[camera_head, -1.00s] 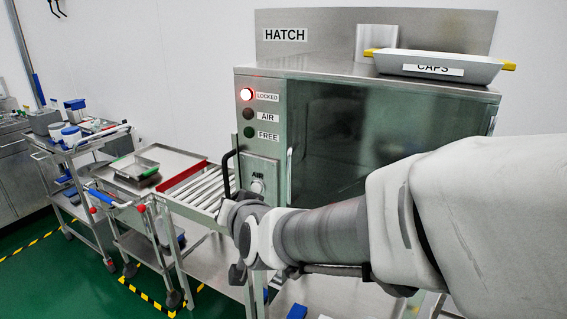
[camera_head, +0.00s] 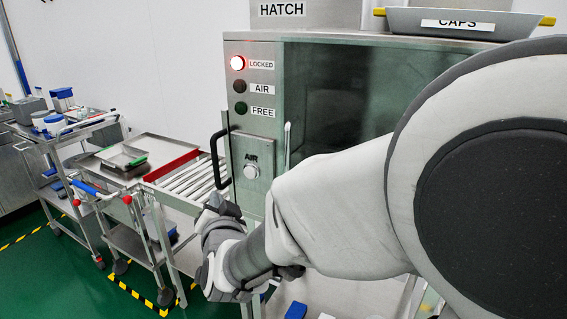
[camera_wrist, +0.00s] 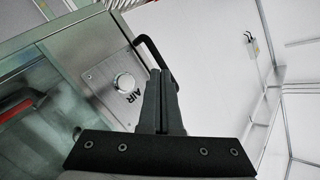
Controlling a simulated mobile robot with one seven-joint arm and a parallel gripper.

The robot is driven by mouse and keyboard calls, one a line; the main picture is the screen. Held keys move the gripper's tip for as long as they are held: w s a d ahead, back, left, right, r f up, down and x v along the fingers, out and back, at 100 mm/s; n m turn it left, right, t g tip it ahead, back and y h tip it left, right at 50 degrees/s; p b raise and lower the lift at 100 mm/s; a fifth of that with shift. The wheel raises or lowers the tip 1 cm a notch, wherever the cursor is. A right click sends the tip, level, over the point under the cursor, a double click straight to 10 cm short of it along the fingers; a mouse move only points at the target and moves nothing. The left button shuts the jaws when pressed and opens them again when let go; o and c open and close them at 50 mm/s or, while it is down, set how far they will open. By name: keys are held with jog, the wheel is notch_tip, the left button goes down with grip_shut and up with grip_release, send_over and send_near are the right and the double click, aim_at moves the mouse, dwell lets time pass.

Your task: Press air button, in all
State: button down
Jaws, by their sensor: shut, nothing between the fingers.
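The air button (camera_head: 251,171) is a round pale knob on a metal plate marked AIR, on the front left of the hatch (camera_head: 262,60). It also shows in the wrist view (camera_wrist: 123,82), just left of my fingertips. My gripper (camera_wrist: 160,75) is shut and empty, its fingers together. In the head view my gripper (camera_head: 216,202) is below and left of the button, apart from it. The red LOCKED lamp (camera_head: 238,63) is lit. The AIR lamp (camera_head: 240,86) and the FREE lamp (camera_head: 240,108) are dark.
A black handle (camera_head: 217,160) stands out left of the button, and beyond my fingers in the wrist view. A roller conveyor (camera_head: 190,176) and a cart (camera_head: 125,160) stand to the left. A CAPS tray (camera_head: 450,22) lies on top of the hatch.

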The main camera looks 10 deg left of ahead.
send_near(244, 172)
jog(key=w+a+f, duration=0.1)
jog(key=w+a, duration=0.2)
jog(key=shift+w+b, duration=0.5)
jog(key=shift+w, duration=0.15)
dwell(1.7)
jog(key=shift+w+d+b, duration=0.1)
jog(key=shift+w+b, duration=0.25)
jog(key=shift+b, duration=0.1)
jog(key=shift+w+d+b, duration=0.2)
jog(key=shift+w+b, duration=0.1)
jog(key=shift+w, duration=0.1)
dwell(0.5)
dwell(0.3)
jog(key=shift+s+a, duration=0.35)
jog(key=shift+s, duration=0.4)
jog(key=shift+s, duration=0.1)
